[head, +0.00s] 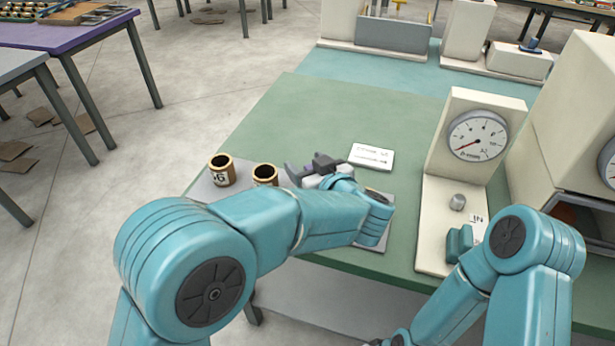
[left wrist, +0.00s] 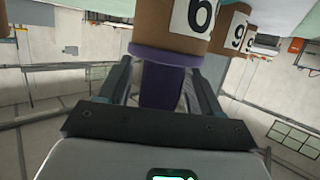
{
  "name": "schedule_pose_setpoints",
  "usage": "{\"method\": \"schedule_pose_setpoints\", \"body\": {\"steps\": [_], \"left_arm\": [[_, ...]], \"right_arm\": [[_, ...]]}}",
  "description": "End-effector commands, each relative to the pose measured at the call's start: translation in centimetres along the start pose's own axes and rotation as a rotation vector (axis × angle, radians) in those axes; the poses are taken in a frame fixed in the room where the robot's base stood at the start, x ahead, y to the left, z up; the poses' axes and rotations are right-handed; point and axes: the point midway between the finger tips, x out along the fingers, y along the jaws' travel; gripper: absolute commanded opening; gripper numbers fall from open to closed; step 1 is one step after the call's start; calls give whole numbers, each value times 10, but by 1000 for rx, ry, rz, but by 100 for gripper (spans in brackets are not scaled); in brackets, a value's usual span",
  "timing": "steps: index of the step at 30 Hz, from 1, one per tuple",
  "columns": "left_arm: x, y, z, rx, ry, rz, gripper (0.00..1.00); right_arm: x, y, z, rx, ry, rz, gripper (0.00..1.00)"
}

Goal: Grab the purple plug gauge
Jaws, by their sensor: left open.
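In the left wrist view a purple stem with a wider purple collar (left wrist: 162,85), which looks like the plug gauge, stands between the fingers of my left gripper (left wrist: 160,85). It meets a brown cylinder marked 6 (left wrist: 175,25). The fingers are apart on either side of the stem; I cannot tell whether they touch it. In the head view my left gripper (head: 312,168) is over the green table, to the right of two brass-coloured cylinders (head: 222,170) (head: 265,175). The purple gauge cannot be made out clearly there. My right gripper does not show.
The green table (head: 310,120) has a white card (head: 371,156) beyond my left gripper. A cream dial gauge stand (head: 440,200) with a grey knob stands to the right. A large cream machine (head: 570,120) is at the far right. The table's back middle is clear.

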Motion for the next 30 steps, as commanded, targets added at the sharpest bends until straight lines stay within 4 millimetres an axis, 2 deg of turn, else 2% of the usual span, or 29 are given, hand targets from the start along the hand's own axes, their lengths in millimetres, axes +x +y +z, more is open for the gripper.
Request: {"method": "schedule_pose_setpoints", "body": {"steps": [7, 8, 12, 13, 23, 26, 30], "left_arm": [[-3, 1, 1, 0, 0, 1, 64], [-3, 1, 1, 0, 0, 1, 57], [-3, 1, 1, 0, 0, 1, 12], [-3, 1, 1, 0, 0, 1, 6], [-1, 0, -3, -1, 0, 1, 6], [-3, 0, -11, -3, 1, 1, 6], [-10, 0, -35, -5, 2, 2, 6]], "right_arm": [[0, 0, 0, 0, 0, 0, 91], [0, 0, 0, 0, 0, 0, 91], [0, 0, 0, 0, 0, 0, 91], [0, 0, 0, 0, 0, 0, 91], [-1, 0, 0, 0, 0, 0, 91], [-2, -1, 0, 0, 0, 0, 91], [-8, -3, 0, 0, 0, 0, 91]]}}
